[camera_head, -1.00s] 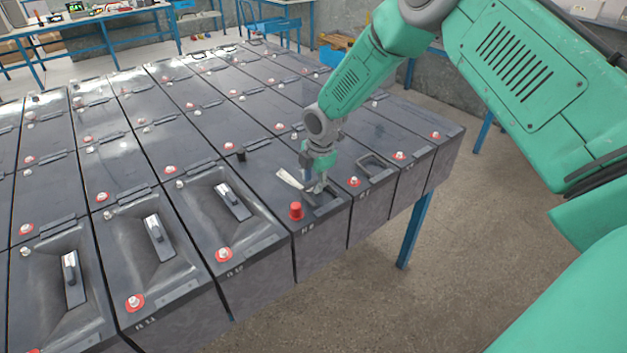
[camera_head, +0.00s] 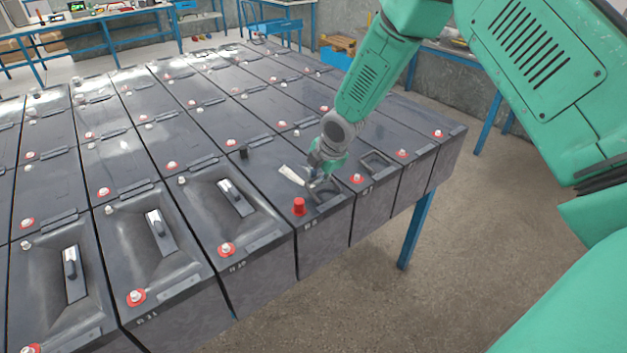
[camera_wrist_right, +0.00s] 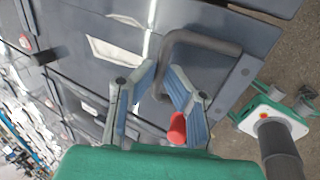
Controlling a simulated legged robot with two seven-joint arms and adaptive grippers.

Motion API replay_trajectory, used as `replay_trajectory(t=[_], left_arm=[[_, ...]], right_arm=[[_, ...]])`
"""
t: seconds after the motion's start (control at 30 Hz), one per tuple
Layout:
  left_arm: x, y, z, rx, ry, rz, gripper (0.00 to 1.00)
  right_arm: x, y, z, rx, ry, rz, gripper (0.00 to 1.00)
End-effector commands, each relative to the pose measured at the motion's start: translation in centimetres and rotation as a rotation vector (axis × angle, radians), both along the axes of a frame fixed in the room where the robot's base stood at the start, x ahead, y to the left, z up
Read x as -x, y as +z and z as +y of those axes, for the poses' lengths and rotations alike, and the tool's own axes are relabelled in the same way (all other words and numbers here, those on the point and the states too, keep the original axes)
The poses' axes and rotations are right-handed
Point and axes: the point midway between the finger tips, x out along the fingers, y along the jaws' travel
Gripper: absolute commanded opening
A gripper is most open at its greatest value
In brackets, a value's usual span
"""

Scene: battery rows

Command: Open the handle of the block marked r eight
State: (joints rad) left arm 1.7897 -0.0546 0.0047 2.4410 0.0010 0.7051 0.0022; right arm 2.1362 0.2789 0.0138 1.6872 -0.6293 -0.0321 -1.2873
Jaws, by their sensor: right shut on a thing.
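The block marked r eight (camera_head: 325,228) is a dark grey battery block at the table's front edge, with a red cap (camera_head: 299,207) on its front corner. A pale patch lies on its top. Its handle (camera_wrist_right: 205,39) is a dark bent bar, clearest in the right wrist view. My right gripper (camera_head: 318,187) is low over the top of this block, behind the red cap. In the right wrist view its blue-padded fingers (camera_wrist_right: 165,85) are closed around one end of the handle. In the head view the fingers hide much of the handle. My left gripper is not in view.
Similar blocks stand in close rows on all sides except the front. Blocks at the left carry handles in recessed tops, such as this handle (camera_head: 236,197). A narrower block (camera_head: 377,164) with a loop handle is just right. A black post (camera_head: 243,152) stands behind.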

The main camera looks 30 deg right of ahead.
Motion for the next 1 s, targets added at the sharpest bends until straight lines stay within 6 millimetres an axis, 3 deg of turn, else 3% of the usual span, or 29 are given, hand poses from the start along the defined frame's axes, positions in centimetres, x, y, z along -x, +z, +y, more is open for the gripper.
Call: replay_trajectory(t=[0.27,0.57,0.67,1.0], left_arm=[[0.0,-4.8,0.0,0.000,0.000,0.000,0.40],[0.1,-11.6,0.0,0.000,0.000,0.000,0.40],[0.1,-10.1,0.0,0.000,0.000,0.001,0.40],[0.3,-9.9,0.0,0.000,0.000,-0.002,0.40]], right_arm=[[1.1,0.6,-0.3,-0.011,0.002,-0.264,0.00],[2.7,1.1,-0.6,-0.035,-0.002,-0.550,0.00],[2.5,2.2,-0.5,-0.039,-0.002,-0.539,0.30],[2.7,2.2,-0.3,-0.040,-0.001,-0.534,0.30]])
